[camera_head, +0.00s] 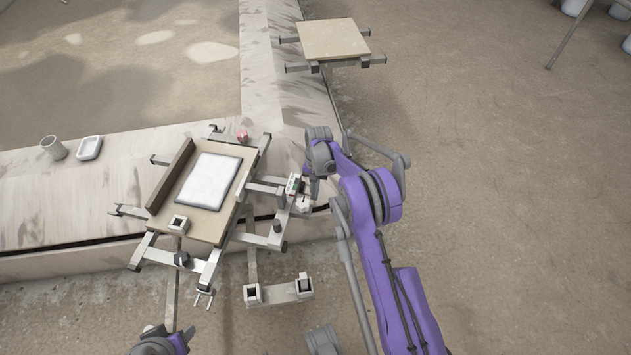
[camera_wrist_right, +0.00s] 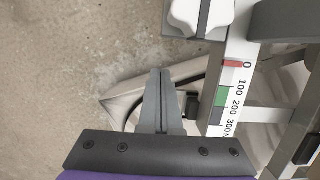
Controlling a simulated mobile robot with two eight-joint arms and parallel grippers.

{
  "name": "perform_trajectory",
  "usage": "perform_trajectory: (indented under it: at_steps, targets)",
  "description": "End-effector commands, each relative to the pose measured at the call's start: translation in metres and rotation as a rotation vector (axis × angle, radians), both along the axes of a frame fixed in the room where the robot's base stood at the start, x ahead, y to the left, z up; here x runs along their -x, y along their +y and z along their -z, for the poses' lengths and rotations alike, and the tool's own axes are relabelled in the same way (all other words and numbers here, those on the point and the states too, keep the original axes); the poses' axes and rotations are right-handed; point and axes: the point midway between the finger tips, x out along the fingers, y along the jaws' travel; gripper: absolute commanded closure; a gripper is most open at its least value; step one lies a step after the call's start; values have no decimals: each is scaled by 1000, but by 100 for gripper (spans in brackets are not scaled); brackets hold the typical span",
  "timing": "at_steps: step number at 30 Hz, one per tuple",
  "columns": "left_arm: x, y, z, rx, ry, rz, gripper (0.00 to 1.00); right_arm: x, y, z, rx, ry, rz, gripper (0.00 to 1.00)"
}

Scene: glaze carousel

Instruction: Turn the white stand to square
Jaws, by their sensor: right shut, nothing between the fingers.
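The pale, whitish metal stand (camera_head: 210,268) carries a tan board (camera_head: 208,228) with a white slab (camera_head: 208,180) on it. The stand and its board sit slanted in the head view, with bars sticking out on several sides. My right gripper (camera_head: 303,196) is at the stand's right side, beside a bar with a coloured scale. In the right wrist view my right gripper (camera_wrist_right: 164,95) is shut and empty. The scale bar (camera_wrist_right: 225,95) is just right of the fingers; whether they touch it I cannot tell.
A second stand with a bare board (camera_head: 333,38) is at the top. A grey cup (camera_head: 53,147) and a small white dish (camera_head: 89,148) are on the ledge at left. A low bracket (camera_head: 278,294) is below the stand.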

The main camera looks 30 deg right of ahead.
Motion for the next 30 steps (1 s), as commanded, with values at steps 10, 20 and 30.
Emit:
perform_trajectory:
  at_steps: [10, 20, 30]
  targets:
    - [0, 0, -1, 0, 0, 0, 50, 23, 19, -2, 0, 0, 0, 100]
    - [0, 0, -1, 0, 0, 0, 50, 23, 19, -2, 0, 0, 0, 100]
    - [0, 0, 3, 0, 1, 0, 50, 39, 29, -2, 0, 0, 49, 100]
